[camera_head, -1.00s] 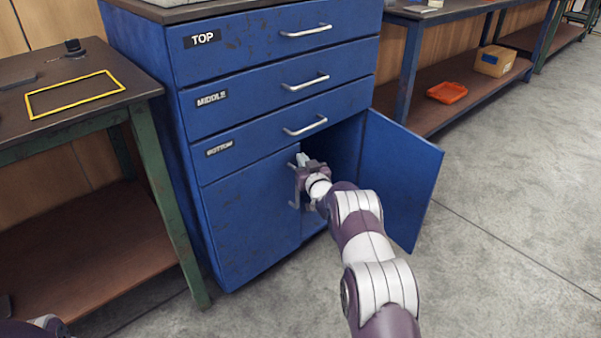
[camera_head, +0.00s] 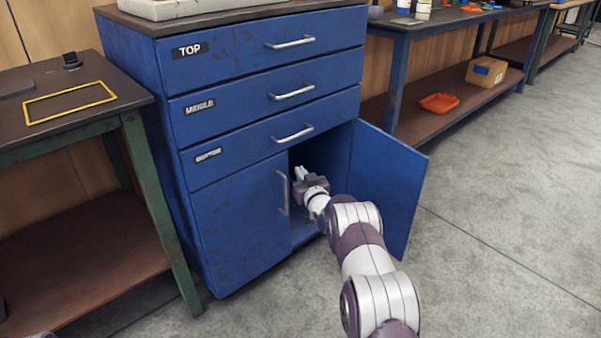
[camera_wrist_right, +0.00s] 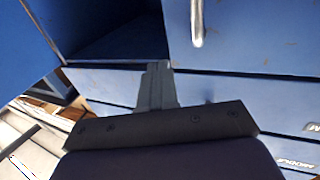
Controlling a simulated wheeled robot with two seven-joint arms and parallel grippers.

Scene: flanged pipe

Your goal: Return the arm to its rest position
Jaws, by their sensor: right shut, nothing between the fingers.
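My right arm reaches in from the bottom right of the head view. Its gripper (camera_head: 300,174) is shut and empty at the opening of the lower cupboard, just right of the closed left door's handle (camera_head: 283,193). In the right wrist view the shut fingers (camera_wrist_right: 157,84) point toward the dark cupboard opening (camera_wrist_right: 120,42). The cupboard's right door (camera_head: 390,185) stands open, to the right of my forearm. My left gripper does not show.
The blue cabinet (camera_head: 240,235) has three closed drawers above the cupboard. A green-legged table with a yellow frame (camera_head: 70,102) stands at left. A shelf with an orange tray (camera_head: 438,103) and a cardboard box (camera_head: 486,72) is at right. The floor (camera_head: 500,200) at right is clear.

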